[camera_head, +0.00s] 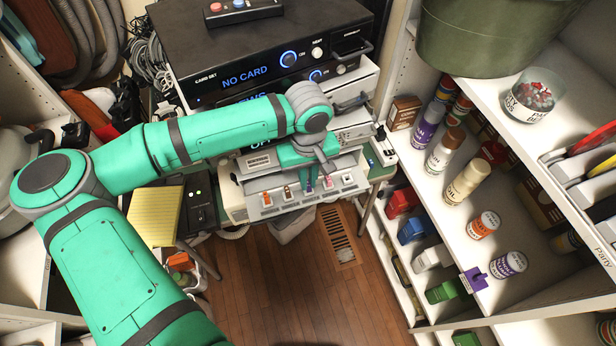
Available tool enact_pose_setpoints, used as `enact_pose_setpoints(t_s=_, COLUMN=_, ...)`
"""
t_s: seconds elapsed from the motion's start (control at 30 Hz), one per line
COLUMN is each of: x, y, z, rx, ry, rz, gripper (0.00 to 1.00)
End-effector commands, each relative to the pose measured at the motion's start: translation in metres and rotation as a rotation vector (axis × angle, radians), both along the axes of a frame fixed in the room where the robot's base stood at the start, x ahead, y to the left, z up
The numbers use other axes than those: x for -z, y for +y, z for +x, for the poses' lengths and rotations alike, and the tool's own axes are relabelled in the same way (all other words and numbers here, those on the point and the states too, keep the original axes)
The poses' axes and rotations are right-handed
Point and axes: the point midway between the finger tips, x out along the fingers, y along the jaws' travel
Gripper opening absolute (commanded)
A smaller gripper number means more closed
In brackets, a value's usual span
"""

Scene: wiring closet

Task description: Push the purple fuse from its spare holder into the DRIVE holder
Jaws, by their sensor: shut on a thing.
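The purple fuse (310,183) shows as a small purple patch at the fingertips of my gripper (312,176), which reaches down over the fuse panel (297,204). My gripper is shut on the purple fuse. The arm hides part of the fuse, and I cannot tell whether it is seated in a holder or lifted. The panel carries a row of several small holders with coloured pieces. Their labels are too small to read, so I cannot tell which is the DRIVE holder.
A black card unit (262,60) reading "NO CARD" stands behind my arm. A yellow notepad (155,216) lies left of the panel. Shelves with bottles (467,182) stand close on the right. A floor vent (338,236) and bare wooden floor (280,290) lie in front.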

Motion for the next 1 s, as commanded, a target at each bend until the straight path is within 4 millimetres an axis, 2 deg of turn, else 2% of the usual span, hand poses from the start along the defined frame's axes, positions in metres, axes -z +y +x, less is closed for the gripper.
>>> enact_pose_setpoints(t_s=0.1, x=0.002, y=0.000, z=0.000, rx=0.000, ry=0.000, rz=0.000, gripper=0.00)
enact_pose_setpoints(t_s=0.2, x=0.002, y=0.000, z=0.000, rx=0.000, ry=0.000, rz=0.000, gripper=0.28)
enact_pose_setpoints(t_s=0.23, x=0.002, y=0.000, z=0.000, rx=0.000, ry=0.000, rz=0.000, gripper=0.31)
enact_pose_setpoints(t_s=0.57, x=-0.001, y=0.000, z=0.000, rx=0.000, ry=-0.001, rz=0.000, gripper=0.31)
enact_pose_setpoints(t_s=1.0, x=-0.037, y=0.000, z=0.000, rx=0.000, ry=-0.002, rz=0.000, gripper=0.31)
